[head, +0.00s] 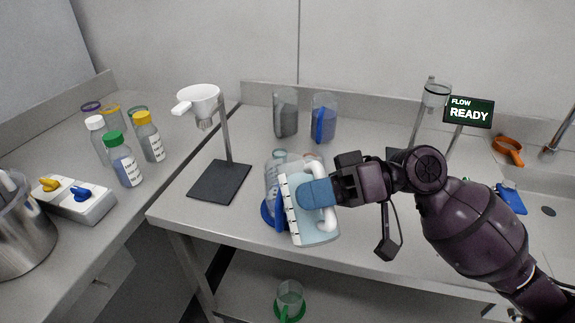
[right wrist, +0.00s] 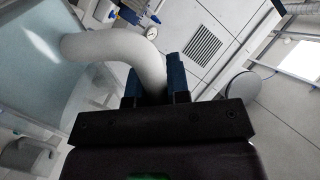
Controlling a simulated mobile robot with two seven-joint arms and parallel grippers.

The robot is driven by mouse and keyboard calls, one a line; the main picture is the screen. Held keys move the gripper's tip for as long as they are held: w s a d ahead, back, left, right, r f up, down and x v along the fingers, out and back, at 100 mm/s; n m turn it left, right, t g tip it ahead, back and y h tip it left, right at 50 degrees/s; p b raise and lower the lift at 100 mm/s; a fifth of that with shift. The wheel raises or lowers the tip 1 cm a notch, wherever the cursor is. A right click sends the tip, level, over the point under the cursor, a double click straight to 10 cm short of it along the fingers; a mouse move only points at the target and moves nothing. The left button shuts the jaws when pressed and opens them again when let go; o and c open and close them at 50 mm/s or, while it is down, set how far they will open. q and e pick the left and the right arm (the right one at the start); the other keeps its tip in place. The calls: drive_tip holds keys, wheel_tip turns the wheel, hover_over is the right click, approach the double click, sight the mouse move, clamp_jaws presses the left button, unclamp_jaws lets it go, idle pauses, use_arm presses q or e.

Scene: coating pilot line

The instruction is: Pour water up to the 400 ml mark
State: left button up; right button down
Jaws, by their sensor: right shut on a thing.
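My right gripper (head: 318,192) is shut on the white handle (right wrist: 125,45) of a pale blue, translucent jug (head: 312,229). The jug is held slightly tilted over the front of the middle table, with dark scale marks along its left side. Its body also fills the left of the right wrist view (right wrist: 35,80). Just behind it stands a clear measuring vessel (head: 272,178) with a blue base and blue handle, partly hidden by the held jug. Its water level and the 400 ml mark cannot be read. No stream of water shows. My left gripper is out of view.
Two clear jugs, one grey (head: 285,112) and one blue-handled (head: 323,118), stand at the back. A white funnel on a stand (head: 226,130) is at left. A display (head: 469,112) reads "FLOW READY". Labelled bottles (head: 122,160) stand on the left bench.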

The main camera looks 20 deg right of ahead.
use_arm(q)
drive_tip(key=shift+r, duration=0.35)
use_arm(e)
drive_tip(key=shift+w+r, duration=0.1)
drive_tip(key=shift+r, duration=0.1)
use_arm(q)
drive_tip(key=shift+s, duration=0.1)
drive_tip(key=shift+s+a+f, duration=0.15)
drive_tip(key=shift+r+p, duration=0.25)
drive_tip(key=shift+p, duration=0.1)
use_arm(e)
drive_tip(key=shift+r, duration=0.1)
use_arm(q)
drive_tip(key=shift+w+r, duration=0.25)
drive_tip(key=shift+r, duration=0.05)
use_arm(e)
drive_tip(key=shift+w+r, duration=0.1)
drive_tip(key=shift+r, duration=0.05)
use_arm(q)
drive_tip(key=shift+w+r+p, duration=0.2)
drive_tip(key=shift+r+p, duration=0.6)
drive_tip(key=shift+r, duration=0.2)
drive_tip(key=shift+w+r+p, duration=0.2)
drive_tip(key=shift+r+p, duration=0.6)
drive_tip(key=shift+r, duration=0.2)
use_arm(e)
drive_tip(key=shift+w+r+m, duration=0.55)
drive_tip(key=shift+r+m, duration=0.25)
drive_tip(key=shift+m, duration=0.1)
idle(0.5)
